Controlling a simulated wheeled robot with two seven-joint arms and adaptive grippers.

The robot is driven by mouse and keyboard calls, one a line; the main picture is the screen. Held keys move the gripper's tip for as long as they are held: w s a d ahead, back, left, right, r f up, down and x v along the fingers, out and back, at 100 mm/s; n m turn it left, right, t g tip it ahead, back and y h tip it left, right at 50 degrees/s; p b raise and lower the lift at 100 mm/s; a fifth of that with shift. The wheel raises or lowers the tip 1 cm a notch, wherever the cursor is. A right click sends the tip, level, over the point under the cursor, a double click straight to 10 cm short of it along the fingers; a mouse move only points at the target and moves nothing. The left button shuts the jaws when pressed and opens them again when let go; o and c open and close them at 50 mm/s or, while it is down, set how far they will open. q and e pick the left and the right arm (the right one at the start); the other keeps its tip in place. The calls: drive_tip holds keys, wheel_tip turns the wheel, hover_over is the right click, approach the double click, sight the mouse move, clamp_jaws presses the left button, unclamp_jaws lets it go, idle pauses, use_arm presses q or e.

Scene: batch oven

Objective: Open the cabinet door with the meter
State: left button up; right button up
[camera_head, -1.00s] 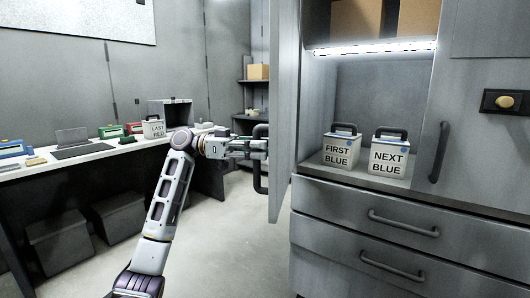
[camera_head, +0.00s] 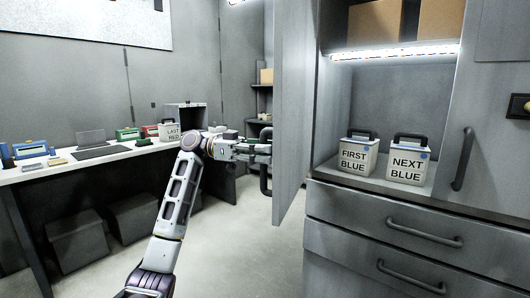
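The cabinet door (camera_head: 298,100) stands swung open on the left side of the cabinet, seen at a steep angle. Its dark bar handle (camera_head: 266,183) is on the face turned to the left. My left gripper (camera_head: 263,149) reaches in from the left and is shut on the upper part of this handle; the fingertips are partly hidden against it. Inside the open cabinet, a white box marked FIRST BLUE (camera_head: 356,158) and one marked NEXT BLUE (camera_head: 406,163) stand upright on the shelf. I cannot pick out a meter for certain. My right gripper is not in view.
Drawers (camera_head: 400,235) with bar handles lie below the shelf. A closed door with a handle (camera_head: 463,158) is at the right. A bench (camera_head: 95,160) with coloured devices and a LAST RED box (camera_head: 170,133) is at the left. The floor (camera_head: 235,240) between is clear.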

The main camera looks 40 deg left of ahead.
use_arm(q)
drive_tip(key=v, duration=1.2)
idle(0.4)
drive_tip(key=shift+a+r, duration=0.1)
idle(0.5)
